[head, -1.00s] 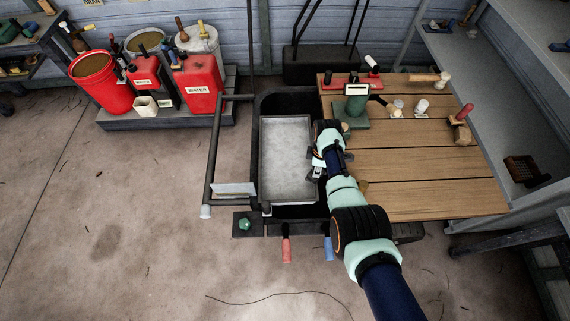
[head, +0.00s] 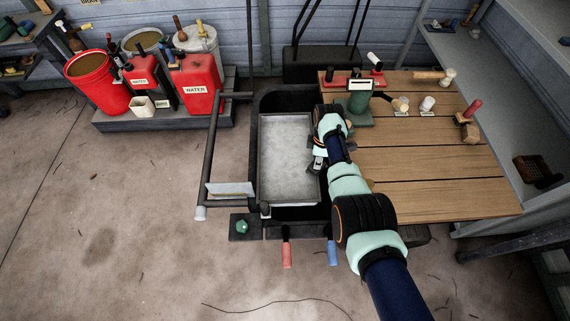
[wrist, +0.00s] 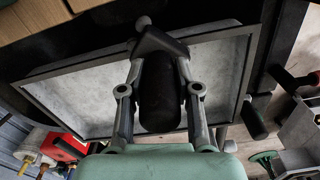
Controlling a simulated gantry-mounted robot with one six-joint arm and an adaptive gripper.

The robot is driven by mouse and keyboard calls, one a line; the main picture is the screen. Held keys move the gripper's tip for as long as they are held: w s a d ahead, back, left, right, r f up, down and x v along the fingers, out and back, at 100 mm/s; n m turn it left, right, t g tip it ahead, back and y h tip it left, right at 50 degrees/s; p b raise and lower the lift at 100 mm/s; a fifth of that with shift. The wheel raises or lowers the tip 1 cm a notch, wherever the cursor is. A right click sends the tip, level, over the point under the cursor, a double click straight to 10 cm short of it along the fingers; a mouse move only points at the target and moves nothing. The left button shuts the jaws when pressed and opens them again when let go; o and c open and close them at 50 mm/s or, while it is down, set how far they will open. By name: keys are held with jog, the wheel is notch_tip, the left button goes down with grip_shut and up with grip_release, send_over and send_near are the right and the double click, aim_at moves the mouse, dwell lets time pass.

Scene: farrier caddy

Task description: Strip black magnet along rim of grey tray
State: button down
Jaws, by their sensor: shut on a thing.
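The grey tray (head: 285,160) lies in a dark frame left of the wooden table. It shows from above in the head view, and its pale inside and dark rim (wrist: 250,70) fill much of the wrist view. My gripper (head: 316,166) is at the tray's right rim. In the wrist view my gripper (wrist: 160,70) is shut on the black magnet (wrist: 160,98), a dark rounded body between the two fingers. The magnet overlaps the tray and its upper rim in that view. Whether it touches the rim I cannot tell. In the head view my arm hides the magnet.
A dark rail (head: 212,150) with a pale ledge stands left of the tray. Red containers (head: 198,85) stand at the back left.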

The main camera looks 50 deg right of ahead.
jog(key=shift+f, duration=0.1)
jog(key=shift+w+d+f+b, duration=0.15)
jog(key=shift+d+f+b, duration=0.05)
jog(key=shift+b, duration=0.55)
jog(key=w+d+b, duration=0.1)
jog(key=b, duration=0.3)
jog(key=shift+d, duration=0.15)
jog(key=shift+w+d+r+b, duration=0.1)
jog(key=shift+w+d+b, duration=0.1)
jog(key=shift+b, duration=0.45)
jog(key=shift+d+r, duration=0.1)
jog(key=shift+r, duration=0.15)
jog(key=shift+r, duration=0.1)
jog(key=shift+s+a+r+p, duration=0.1)
jog(key=shift+a+p, duration=0.1)
jog(key=shift+p, duration=0.5)
jog(key=s+a+p, duration=0.1)
jog(key=p, duration=0.3)
jog(key=shift+a+p, duration=0.2)
jog(key=shift+p, duration=0.1)
jog(key=shift+s+a+f+p, duration=0.25)
jog(key=shift+f+p, duration=0.05)
jog(key=shift+p, duration=0.15)
